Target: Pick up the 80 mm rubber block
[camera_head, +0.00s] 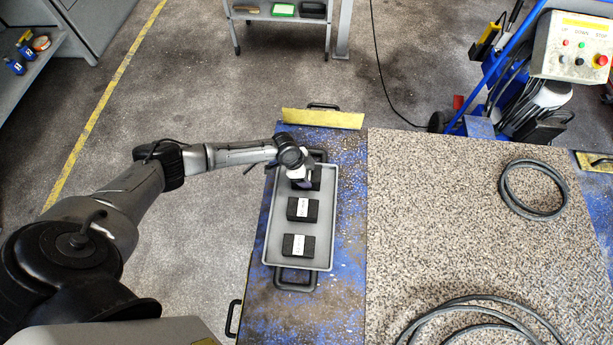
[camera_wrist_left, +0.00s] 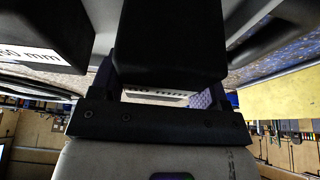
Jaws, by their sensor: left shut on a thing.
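A grey tray (camera_head: 269,229) on the blue painted surface holds black rubber blocks with white labels. The near block (camera_head: 299,246) and the middle block (camera_head: 302,209) lie free in it. My left gripper (camera_head: 303,178) is over the far end, shut on the far block (camera_head: 315,181), which it partly covers. I cannot tell which block is 80 mm. My right gripper is not in view.
The tray has black handles (camera_head: 294,281) at its ends. A yellow strip (camera_head: 322,118) edges the blue surface behind it. To the right is a textured plate (camera_head: 430,210) with hose coils (camera_head: 533,190). A control box (camera_head: 575,45) stands at the back right.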

